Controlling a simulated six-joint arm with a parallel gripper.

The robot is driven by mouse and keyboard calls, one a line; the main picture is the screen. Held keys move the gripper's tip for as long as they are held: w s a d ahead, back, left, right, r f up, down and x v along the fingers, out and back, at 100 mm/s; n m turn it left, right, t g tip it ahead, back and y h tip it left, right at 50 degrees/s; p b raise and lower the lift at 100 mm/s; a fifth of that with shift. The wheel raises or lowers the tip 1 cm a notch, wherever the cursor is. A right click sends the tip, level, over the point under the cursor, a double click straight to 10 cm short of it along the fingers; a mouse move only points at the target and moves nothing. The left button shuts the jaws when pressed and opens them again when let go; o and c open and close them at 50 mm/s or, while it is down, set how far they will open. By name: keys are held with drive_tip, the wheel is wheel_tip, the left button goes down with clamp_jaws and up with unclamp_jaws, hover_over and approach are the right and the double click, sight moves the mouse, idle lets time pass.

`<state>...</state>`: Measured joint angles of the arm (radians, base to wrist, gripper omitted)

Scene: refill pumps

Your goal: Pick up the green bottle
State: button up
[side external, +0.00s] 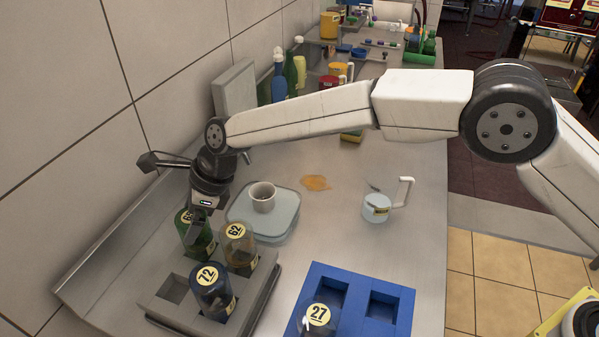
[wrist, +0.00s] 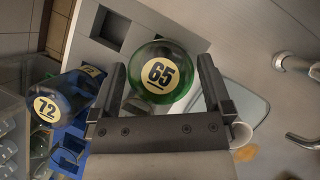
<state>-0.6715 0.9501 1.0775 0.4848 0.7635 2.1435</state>
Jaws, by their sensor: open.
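The green bottle (side external: 197,243) has a yellow label and stands in the back left part of the grey rack. In the wrist view the green bottle (wrist: 172,52) shows from above, with a round cap label reading 65. My gripper (side external: 205,203) points down just over this bottle and hides part of its top. In the wrist view my gripper (wrist: 162,72) is open, with one finger on each side of the bottle's top. I cannot tell whether either finger touches it.
An amber bottle 62 (side external: 240,250) and a blue bottle 72 (side external: 213,293) share the grey rack (side external: 165,318), close by. A blue rack (side external: 345,283) holds bottle 27 (side external: 318,318). A cup (side external: 263,196) stands on a pale blue lid (side external: 278,227). The tiled wall is at left.

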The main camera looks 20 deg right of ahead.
drive_tip(key=shift+x, duration=1.25)
drive_tip(key=c, duration=1.2)
drive_tip(key=shift+o, duration=0.2)
drive_tip(key=shift+r, duration=0.1)
drive_tip(key=shift+r, duration=4.95)
drive_tip(key=shift+r, duration=3)
